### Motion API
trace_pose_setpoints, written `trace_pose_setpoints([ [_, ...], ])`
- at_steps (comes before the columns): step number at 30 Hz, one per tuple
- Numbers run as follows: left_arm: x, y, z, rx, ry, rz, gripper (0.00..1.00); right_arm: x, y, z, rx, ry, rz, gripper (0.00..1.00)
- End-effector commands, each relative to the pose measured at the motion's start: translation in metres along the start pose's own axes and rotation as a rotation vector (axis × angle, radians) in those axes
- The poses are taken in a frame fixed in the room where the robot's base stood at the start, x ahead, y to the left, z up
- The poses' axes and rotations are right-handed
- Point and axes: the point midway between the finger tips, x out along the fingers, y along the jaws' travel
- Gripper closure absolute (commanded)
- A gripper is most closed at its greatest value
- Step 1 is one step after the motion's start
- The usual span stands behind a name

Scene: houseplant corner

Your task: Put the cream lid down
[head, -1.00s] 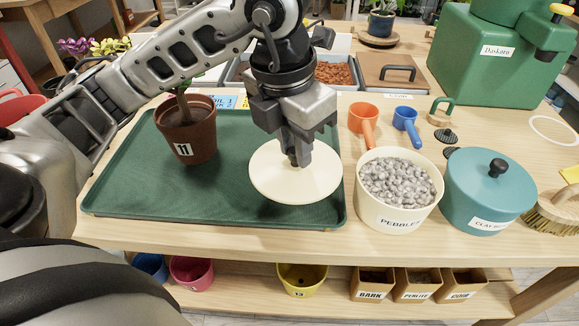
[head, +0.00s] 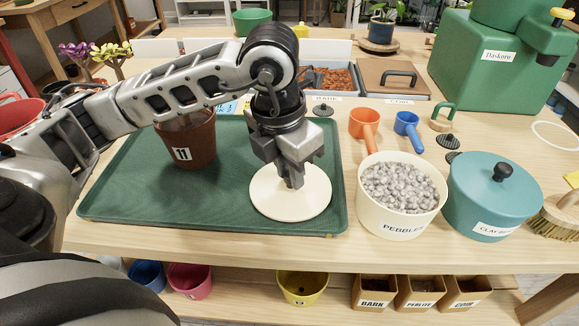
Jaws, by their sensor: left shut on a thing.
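The round cream lid (head: 312,205) is at the right part of the green tray (head: 150,210), flat and low over it. I cannot tell for sure whether it touches the tray. My left gripper (head: 291,183) points down at the middle of the lid and is shut on it, hiding its knob. The cream pot labelled PEBBLES (head: 398,215) stands open just right of the tray, full of grey pebbles. My right gripper is not in view.
A brown pot marked 11 (head: 190,145) stands on the tray's left part, partly behind my left arm. A teal lidded pot (head: 490,200) stands right of the pebbles. Orange (head: 364,124) and blue (head: 407,126) scoops lie behind. The tray's front left is clear.

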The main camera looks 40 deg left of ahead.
Motion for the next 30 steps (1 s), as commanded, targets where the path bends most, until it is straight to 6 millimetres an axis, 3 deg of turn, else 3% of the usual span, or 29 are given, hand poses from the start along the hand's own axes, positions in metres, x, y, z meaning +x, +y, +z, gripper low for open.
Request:
trace_pose_setpoints([
  [1,0.001,0.000,0.000,0.000,-0.001,0.000,0.71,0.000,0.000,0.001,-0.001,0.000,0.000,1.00],
  [3,0.000,0.000,0.000,0.000,0.000,0.000,0.57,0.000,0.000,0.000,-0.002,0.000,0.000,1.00],
  [15,-0.010,0.000,0.002,0.000,-0.003,0.000,0.57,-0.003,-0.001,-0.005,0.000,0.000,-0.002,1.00],
  [30,-0.109,0.000,0.002,0.000,-0.005,0.002,0.57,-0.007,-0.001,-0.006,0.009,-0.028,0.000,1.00],
])
